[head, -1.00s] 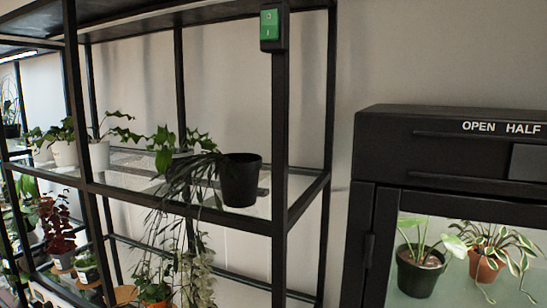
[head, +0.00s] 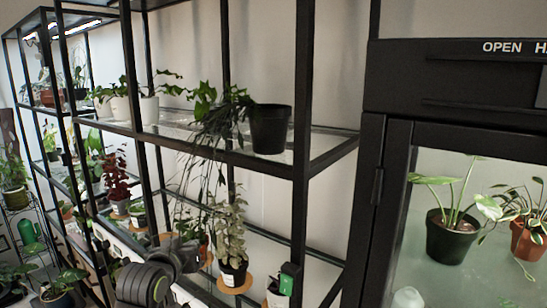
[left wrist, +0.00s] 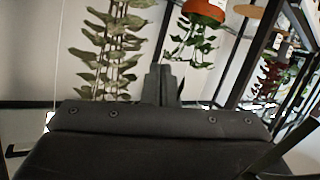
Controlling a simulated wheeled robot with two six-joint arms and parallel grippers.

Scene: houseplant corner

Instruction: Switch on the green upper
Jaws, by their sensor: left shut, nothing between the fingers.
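The upper green switch does not show in either view now. A green switch (head: 287,280) in a dark housing is low on the front black shelf post (head: 301,150), near the bottom edge of the head view. My left gripper (head: 187,256) is low in the head view, left of that switch and in front of the lower shelf plants. In the left wrist view its fingers (left wrist: 163,84) are together and empty, with plants beyond them and no switch in sight. My right gripper is not in view.
A black pot (head: 270,128) with no visible plant stands on the glass shelf beside trailing plants. A black cabinet (head: 460,80) with a glass front stands at the right.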

